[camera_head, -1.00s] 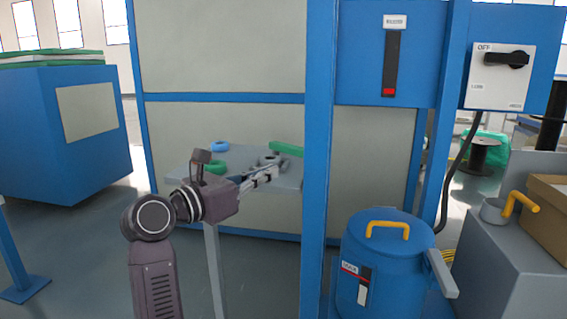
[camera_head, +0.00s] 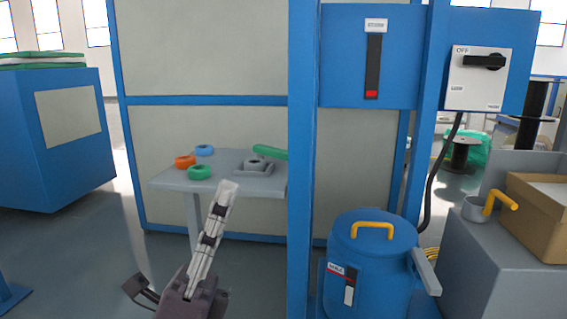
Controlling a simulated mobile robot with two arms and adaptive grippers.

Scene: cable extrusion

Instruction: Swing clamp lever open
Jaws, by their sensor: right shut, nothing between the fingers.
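A small grey clamp (camera_head: 253,168) sits on the right part of a grey table. Its green lever (camera_head: 270,152) reaches from the clamp toward the right, and its far end meets the edge of the blue post in my view. My right gripper (camera_head: 228,188) points up and away in front of the table's near edge. Its fingers are closed together with nothing between them, and they look apart from the clamp and lever. My left gripper is not in view.
Blue, orange and green rings (camera_head: 199,172) lie on the left of the table (camera_head: 232,182). A blue post (camera_head: 301,200) stands to its right. A blue drum (camera_head: 368,250) with a yellow handle stands right of the post. A grey cabinet (camera_head: 500,265) is at far right.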

